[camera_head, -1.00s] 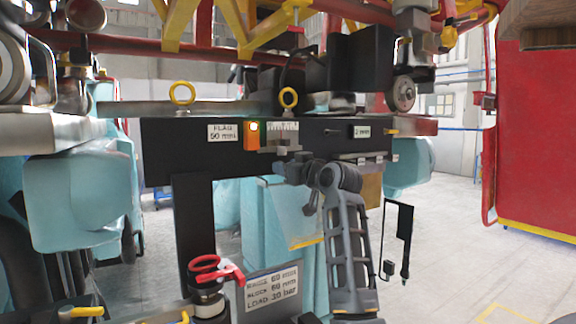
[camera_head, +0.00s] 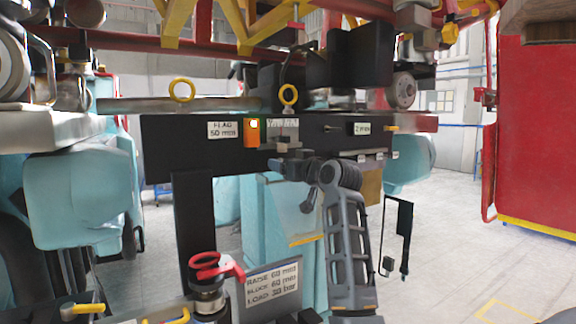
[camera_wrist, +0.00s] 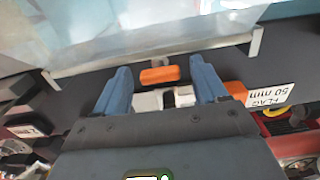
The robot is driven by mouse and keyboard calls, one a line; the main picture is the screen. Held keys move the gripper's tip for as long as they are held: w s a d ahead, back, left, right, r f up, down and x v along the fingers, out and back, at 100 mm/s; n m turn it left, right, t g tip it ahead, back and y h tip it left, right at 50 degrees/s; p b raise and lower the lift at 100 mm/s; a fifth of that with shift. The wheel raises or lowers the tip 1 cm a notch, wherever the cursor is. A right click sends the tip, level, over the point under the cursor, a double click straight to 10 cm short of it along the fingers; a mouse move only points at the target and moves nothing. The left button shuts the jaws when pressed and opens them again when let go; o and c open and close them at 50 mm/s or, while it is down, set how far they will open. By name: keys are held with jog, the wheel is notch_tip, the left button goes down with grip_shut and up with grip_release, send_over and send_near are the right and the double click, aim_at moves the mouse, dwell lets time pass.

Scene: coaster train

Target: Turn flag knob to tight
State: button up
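A small orange bar, which looks like the flag knob (camera_wrist: 160,75), lies between my fingertips in the wrist view. A pale grey block sits just behind it. My gripper (camera_wrist: 158,66) is open, one blue finger on each side of the bar, with narrow gaps showing. In the head view my gripper (camera_head: 284,164) is at the dark beam, just below a small scale (camera_head: 282,130); the knob is hidden or too small to tell there. The knob's tightness cannot be read.
The dark beam (camera_head: 175,145) carries yellow eye rings (camera_head: 182,90) above and a 2 mm label (camera_head: 362,129) to the right. Open floor (camera_head: 450,230) shows at right.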

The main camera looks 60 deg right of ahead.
jog(key=shift+s, duration=0.1)
jog(key=b+v, duration=0.1)
jog(key=v, duration=0.6)
jog(key=shift+s+a+b, duration=0.25)
jog(key=shift+b, duration=0.15)
dwell(0.4)
